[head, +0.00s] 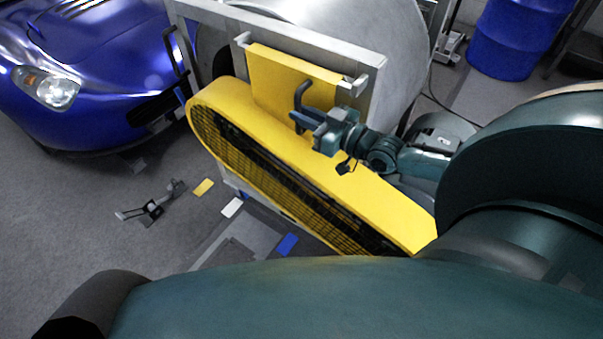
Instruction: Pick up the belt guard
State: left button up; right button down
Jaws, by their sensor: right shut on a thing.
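The belt guard (300,145) is a long yellow cover with rounded ends and a dark mesh side. It slants from the upper left to the lower right in the head view. A flat yellow plate (285,80) rises behind its top edge. My right gripper (303,108) is at the guard's top, shut on a dark handle (301,93) in front of the plate. The guard's lower right end is hidden behind my own body. My left gripper is not in view.
A grey metal frame (365,75) with a large drum (345,20) stands right behind the guard. A blue car (90,60) is at the upper left and a blue barrel (515,35) at the upper right. A small stand (150,208) and coloured floor patches lie on the grey floor to the left.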

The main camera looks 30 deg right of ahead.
dwell(0.9)
jog(key=shift+w+r, duration=0.1)
jog(key=shift+r, duration=0.15)
jog(key=shift+a, duration=0.1)
jog(key=shift+s+a+r, duration=0.25)
jog(key=shift+s+r, duration=0.05)
jog(key=shift+r, duration=0.15)
jog(key=s+a+r+p, duration=0.3)
jog(key=s+a+r, duration=0.4)
jog(key=a, duration=0.3)
jog(key=shift+s, duration=0.7)
